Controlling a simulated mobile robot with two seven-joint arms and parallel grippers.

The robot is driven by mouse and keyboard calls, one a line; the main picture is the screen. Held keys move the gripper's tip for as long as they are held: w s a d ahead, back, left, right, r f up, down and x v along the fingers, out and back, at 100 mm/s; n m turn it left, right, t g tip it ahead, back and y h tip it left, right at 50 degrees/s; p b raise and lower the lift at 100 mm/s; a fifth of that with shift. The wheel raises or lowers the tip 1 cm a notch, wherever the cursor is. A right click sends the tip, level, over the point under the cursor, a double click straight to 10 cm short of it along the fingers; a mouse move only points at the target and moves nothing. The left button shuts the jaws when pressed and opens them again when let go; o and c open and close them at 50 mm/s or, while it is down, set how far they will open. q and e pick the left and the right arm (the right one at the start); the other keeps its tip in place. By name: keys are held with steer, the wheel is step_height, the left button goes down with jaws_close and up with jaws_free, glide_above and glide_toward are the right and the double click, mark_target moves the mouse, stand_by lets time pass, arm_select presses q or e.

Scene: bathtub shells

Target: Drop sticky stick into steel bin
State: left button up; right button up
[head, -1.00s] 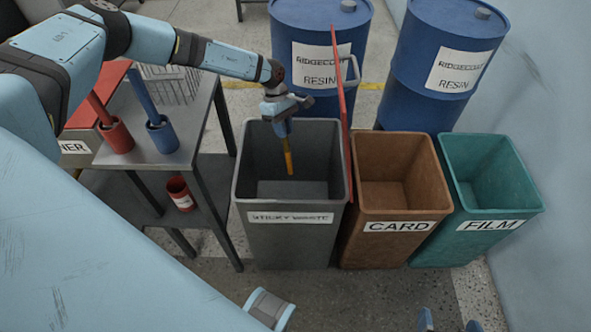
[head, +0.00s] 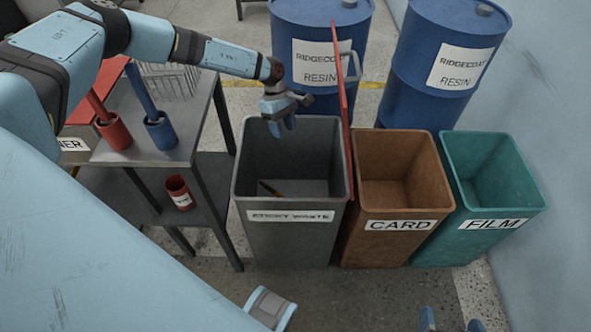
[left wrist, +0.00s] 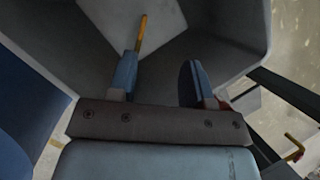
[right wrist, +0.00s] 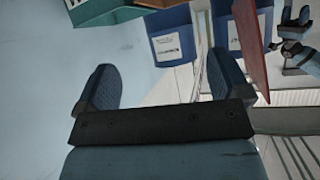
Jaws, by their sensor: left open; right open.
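The grey steel bin (head: 290,243) labelled "STICKY WASTE" stands upright in the middle of the head view with its lid open. The sticky stick (head: 270,189), yellow-orange with a dark part, is low inside the bin, partly hidden by the front wall. My left gripper (head: 281,131) is open and empty, pointing down over the bin's back left. My right gripper (head: 449,323) is open and empty at the bottom edge, away from the bins.
The red upright lid (head: 344,110) stands between the steel bin and the brown card bin (head: 397,228). A green film bin (head: 490,225) is further right. Blue resin drums (head: 440,62) stand behind. A metal table (head: 150,152) with red and blue pots is at left.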

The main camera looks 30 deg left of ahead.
arm_select(q)
steer(key=p+v, duration=0.1)
steer(key=v, duration=1.2)
